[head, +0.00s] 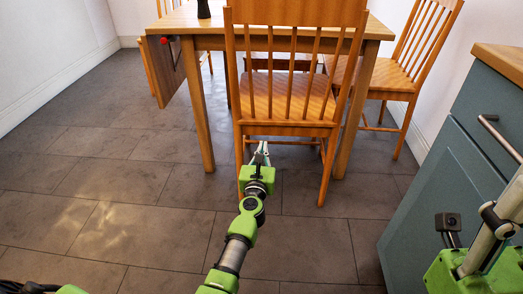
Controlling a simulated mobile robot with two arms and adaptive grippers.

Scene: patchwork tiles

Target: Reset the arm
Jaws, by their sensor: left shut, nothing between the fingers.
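My left arm reaches forward from the bottom middle of the head view, green and grey. Its gripper (261,150) is at the far end, in front of the lower part of a wooden chair. The gripper is shut, with its fingertips close together, and holds nothing. I cannot tell whether it touches the chair. Of my right arm, only green and grey links show at the lower right edge. Its gripper is not in view.
A wooden chair (288,129) stands ahead against a wooden table (200,20). Another chair (392,74) is at the right of the table. A blue-grey cabinet (440,165) with a wooden top closes the right side. The tiled floor (110,190) at left is clear.

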